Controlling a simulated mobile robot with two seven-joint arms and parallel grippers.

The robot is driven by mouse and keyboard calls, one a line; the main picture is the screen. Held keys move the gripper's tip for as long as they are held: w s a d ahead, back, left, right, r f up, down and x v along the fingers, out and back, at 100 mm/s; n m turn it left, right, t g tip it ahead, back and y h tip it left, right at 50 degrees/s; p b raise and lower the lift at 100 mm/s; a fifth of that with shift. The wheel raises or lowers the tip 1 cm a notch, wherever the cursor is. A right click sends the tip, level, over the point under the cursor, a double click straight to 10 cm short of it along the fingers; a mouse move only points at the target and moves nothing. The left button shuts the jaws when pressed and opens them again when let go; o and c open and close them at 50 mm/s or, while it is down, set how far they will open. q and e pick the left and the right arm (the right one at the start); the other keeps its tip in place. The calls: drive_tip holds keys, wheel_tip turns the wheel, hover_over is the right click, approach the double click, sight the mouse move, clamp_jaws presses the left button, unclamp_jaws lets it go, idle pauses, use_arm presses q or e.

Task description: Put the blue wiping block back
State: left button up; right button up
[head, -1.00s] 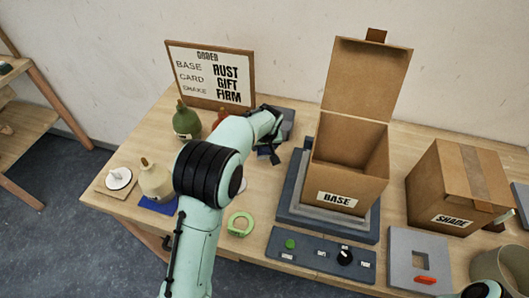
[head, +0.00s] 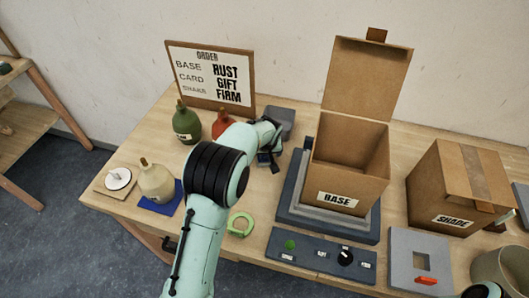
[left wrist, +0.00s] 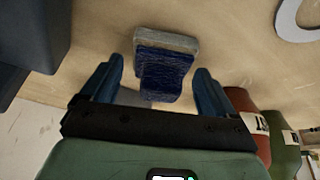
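The blue wiping block (left wrist: 163,72) shows in the left wrist view, with a pale grey layer (left wrist: 168,38) along its far side. It lies between the two fingers of my left gripper (left wrist: 158,85), with a gap at each side. The gripper is open and not closed on it. In the head view my left gripper (head: 270,160) is low over the table, left of the open BASE box, and my arm hides most of the spot. My right gripper is not in view.
The open BASE box (head: 337,198) stands close on the right, with a control panel (head: 320,257) in front. Red (head: 222,122) and green (head: 186,122) bottles stand behind my arm. A cream bottle (head: 156,180) and green ring (head: 240,224) are nearer the front.

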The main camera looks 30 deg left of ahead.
use_arm(q)
drive_tip(key=shift+d+r, duration=0.1)
drive_tip(key=shift+r, duration=0.45)
drive_tip(key=v, duration=1.1)
drive_tip(key=shift+s, duration=0.2)
